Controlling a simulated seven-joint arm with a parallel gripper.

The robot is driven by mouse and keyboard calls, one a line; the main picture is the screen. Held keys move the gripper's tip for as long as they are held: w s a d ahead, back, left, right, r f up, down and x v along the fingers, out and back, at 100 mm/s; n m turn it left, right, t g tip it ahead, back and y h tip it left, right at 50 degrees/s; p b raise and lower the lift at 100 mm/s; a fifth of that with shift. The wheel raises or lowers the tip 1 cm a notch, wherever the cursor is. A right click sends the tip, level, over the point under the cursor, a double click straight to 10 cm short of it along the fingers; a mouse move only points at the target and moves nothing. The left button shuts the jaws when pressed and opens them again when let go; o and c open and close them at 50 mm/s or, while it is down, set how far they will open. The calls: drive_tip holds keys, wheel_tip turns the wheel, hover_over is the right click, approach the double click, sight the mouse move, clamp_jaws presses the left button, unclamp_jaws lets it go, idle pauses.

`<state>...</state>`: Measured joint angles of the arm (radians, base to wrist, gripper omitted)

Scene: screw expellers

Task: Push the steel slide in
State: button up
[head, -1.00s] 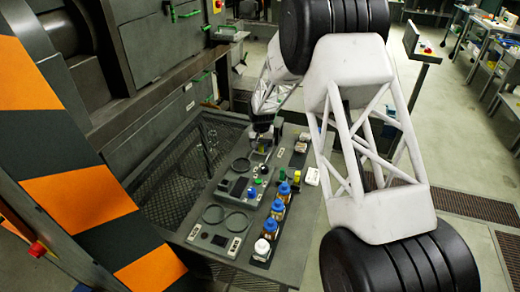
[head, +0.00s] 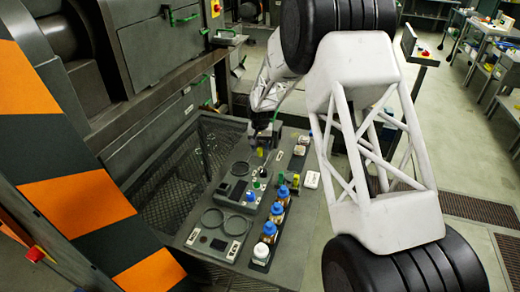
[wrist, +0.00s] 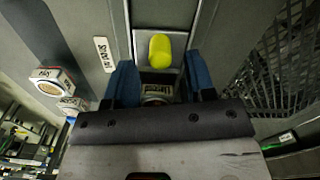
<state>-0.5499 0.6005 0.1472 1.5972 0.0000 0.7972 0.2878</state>
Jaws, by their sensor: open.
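The yellow knob (wrist: 160,50) stands on a bright metal strip (wrist: 165,14) set in a grey panel; I take this strip to be the steel slide. My gripper (wrist: 160,62) is open. Its two blue fingers stand apart on either side of the knob's near end in the wrist view, and nothing is visibly held. I cannot tell whether a finger touches the knob or strip. In the head view my gripper (head: 266,142) is above the far part of the panel, with a small yellow spot (head: 259,152) just below it. The strip is too small to make out there.
The panel (head: 197,240) carries round rings (head: 237,224), small knobs and labels. A row of blue-topped bottles (head: 277,208) stands on its right, near a white-capped one (head: 269,228). A mesh guard (head: 180,165) borders it on the left. A striped barrier (head: 75,200) fills the left foreground.

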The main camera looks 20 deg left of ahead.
drive_tip(key=shift+r, duration=2.4)
drive_tip(key=c, duration=0.4)
drive_tip(key=shift+s+n, duration=0.25)
drive_tip(key=shift+n, duration=0.35)
drive_tip(key=c, duration=0.5)
drive_tip(key=n, duration=0.1)
drive_tip(key=s+n, duration=0.1)
drive_tip(key=n, duration=0.1)
drive_tip(key=shift+s+a+r+n+t, duration=0.15)
drive_tip(key=shift+a+r+n+t, duration=0.1)
drive_tip(key=shift+r+n+t, duration=0.05)
clamp_jaws()
drive_tip(key=s+r+n+t, duration=0.1)
drive_tip(key=s+n, duration=0.2)
drive_tip(key=n, duration=0.5)
drive_tip(key=s+a+r+n+t, duration=0.1)
drive_tip(key=s+n, duration=0.1)
drive_tip(key=n, duration=0.6)
drive_tip(key=s+a+r+n+t+h, duration=0.1)
drive_tip(key=s+n, duration=0.2)
drive_tip(key=n, duration=0.6)
drive_tip(key=shift+s+a+t, duration=0.2)
drive_tip(key=shift+s+t, duration=0.1)
drive_tip(key=shift+s, duration=0.05)
